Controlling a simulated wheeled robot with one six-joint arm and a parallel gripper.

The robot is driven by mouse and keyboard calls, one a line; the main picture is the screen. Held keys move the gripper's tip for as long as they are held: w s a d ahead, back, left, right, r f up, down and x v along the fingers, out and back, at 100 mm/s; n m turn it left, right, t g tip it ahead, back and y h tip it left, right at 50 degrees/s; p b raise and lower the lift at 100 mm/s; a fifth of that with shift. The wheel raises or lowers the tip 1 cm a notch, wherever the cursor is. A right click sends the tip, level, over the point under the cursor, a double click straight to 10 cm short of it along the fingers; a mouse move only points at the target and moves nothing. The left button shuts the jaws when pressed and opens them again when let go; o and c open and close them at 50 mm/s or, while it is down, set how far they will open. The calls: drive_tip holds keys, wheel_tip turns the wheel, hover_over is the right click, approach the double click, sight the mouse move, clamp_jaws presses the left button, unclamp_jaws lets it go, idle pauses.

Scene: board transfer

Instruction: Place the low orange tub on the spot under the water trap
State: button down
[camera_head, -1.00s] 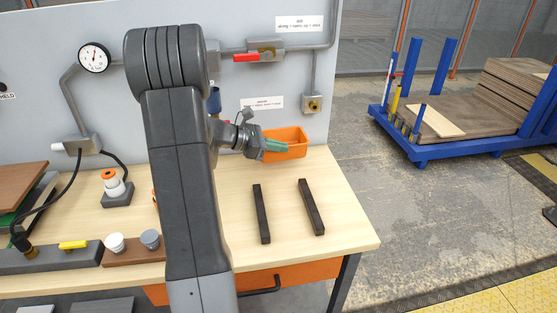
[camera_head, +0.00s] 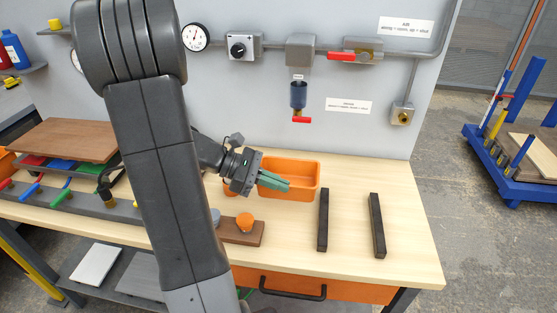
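The low orange tub (camera_head: 305,166) is upright near the back of the bench, below the water trap in the picture. The water trap (camera_head: 298,95) is a dark blue bowl with a red lever at its bottom, mounted on the grey panel. My gripper (camera_head: 275,182) comes from the left, its green fingers against the near side of the tub. It appears shut on the tub's near wall. I cannot tell whether the tub touches the bench or is slightly above it. No marked spot is visible under the trap; the tub may cover it.
Two dark bars (camera_head: 323,220) (camera_head: 376,225) lie on the bench (camera_head: 415,250) to the right of the tub. A brown block (camera_head: 243,234) with an orange knob (camera_head: 245,222) stands in front. A red-handled valve (camera_head: 342,56) and pipes are on the panel. The bench's right end is clear.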

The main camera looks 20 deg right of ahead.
drive_tip(key=w+d+p, duration=0.2)
drive_tip(key=w+d, duration=0.3)
drive_tip(key=w, duration=0.3)
drive_tip(key=w+d+p, duration=0.1)
drive_tip(key=w+d, duration=0.4)
drive_tip(key=w, duration=0.3)
wheel_tip(320, 180, down, 6)
drive_tip(key=shift+f+p, duration=0.25)
drive_tip(key=shift+p, duration=0.35)
drive_tip(key=shift+w+f, duration=0.15)
drive_tip(key=shift+f, duration=0.05)
drive_tip(key=shift+f, duration=0.1)
drive_tip(key=shift+f, duration=0.15)
drive_tip(key=c, duration=1.7)
unclamp_jaws()
